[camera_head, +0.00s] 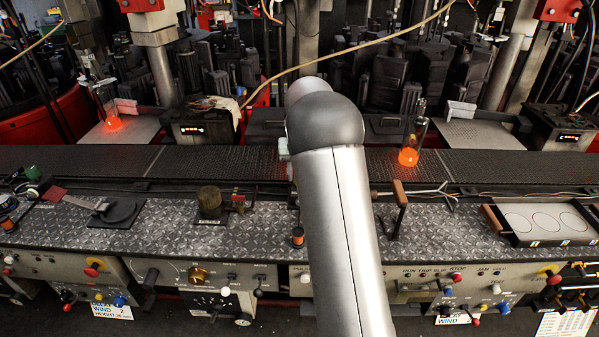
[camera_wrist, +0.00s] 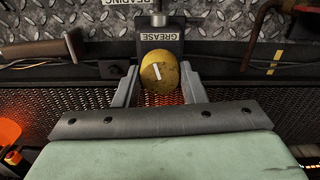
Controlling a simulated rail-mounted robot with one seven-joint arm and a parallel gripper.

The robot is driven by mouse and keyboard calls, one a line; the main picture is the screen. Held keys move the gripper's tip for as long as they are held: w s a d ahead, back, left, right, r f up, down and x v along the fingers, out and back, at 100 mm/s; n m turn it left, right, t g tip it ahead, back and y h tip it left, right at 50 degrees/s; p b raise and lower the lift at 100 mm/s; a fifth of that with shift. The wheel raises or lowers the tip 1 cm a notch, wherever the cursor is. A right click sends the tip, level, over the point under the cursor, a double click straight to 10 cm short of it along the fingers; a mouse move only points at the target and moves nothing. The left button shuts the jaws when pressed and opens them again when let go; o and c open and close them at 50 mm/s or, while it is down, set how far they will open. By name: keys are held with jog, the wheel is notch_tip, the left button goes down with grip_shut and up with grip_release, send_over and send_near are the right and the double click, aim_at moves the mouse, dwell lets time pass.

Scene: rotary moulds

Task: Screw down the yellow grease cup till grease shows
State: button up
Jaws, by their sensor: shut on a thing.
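The yellow grease cup (camera_wrist: 159,76) shows in the wrist view as a round, worn yellow cap with a pale line mark on its face. It sits against a dark block labelled GREASE (camera_wrist: 158,40). My gripper (camera_wrist: 159,82) has one finger on each side of the cup and is shut on it. The pale mark stands close to upright, leaning slightly. I see no grease around the cup. In the head view my arm covers the cup and gripper.
A perforated dark conveyor (camera_head: 220,163) runs behind the diamond-plate bench (camera_head: 160,232). Glowing orange glass pieces stand near the conveyor, one at right (camera_head: 408,157) and one at left (camera_head: 112,123). A wooden-handled lever (camera_head: 399,195) and a tray with circles (camera_head: 545,222) lie right of my arm.

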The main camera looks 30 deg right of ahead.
jog(key=m, duration=0.7)
jog(key=shift+r+p, duration=0.1)
jog(key=shift+p, duration=0.25)
jog(key=m+p, duration=0.1)
jog(key=m, duration=0.5)
jog(key=shift+m, duration=0.4)
jog(key=o, duration=1)
notch_tip(320, 180, up, 17)
jog(key=shift+r+b, duration=0.2)
jog(key=shift+b, duration=0.35)
